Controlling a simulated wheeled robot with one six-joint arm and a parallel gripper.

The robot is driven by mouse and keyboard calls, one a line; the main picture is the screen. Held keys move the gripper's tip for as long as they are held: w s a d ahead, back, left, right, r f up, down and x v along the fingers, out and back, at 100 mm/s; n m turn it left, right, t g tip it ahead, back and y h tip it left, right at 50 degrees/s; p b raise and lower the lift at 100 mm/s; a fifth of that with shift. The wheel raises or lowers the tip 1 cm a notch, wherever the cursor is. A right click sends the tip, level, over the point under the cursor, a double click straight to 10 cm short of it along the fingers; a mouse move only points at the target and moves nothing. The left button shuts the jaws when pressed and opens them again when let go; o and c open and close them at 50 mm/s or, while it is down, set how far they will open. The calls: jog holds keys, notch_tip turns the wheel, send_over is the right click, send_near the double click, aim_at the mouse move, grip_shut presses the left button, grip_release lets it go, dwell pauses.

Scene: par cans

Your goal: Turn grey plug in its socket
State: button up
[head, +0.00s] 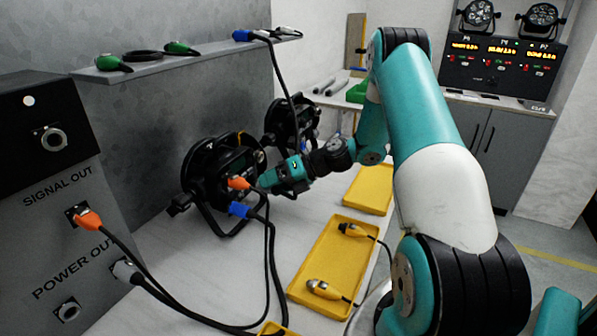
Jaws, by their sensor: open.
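The grey plug (125,271) is at the right part of the POWER OUT face of the grey box (60,240), with its cable running down to the right. It appears to sit in a socket, but the socket is hidden behind it and its turn angle is too small to tell.
Another orange plug (88,220) sits in the box's upper socket; a lower socket (68,310) is bare. A blue plug (239,209) is below my gripper. Cables cross the table. Yellow trays (328,237) hold yellow connectors. A shelf (150,66) carries green and blue connectors.

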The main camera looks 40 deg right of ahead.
jog(key=v, duration=1.6)
jog(key=shift+s, duration=0.2)
jog(key=shift+r, duration=0.1)
jog(key=a+r+n+g+h+p, duration=0.1)
jog(key=a+r+n+g, duration=0.3)
jog(key=a+n, duration=0.8)
jog(key=a+r+n+g+h+p, duration=0.1)
jog(key=a+r+n+g, duration=0.35)
jog(key=a+n, duration=0.75)
jog(key=s+a+r+n+h, duration=0.2)
jog(key=s+a+n, duration=0.4)
jog(key=s+n, duration=0.3)
jog(key=s+a+r+n+h+p, duration=0.1)
jog(key=s+a+r+n+h, duration=0.1)
jog(key=s+a+n, duration=0.4)
jog(key=s+n, duration=0.3)
jog(key=n, duration=0.2)
jog(key=shift+s+a+r+t, duration=0.3)
jog(key=shift+a+r+t, duration=0.05)
jog(key=shift+r, duration=0.05)
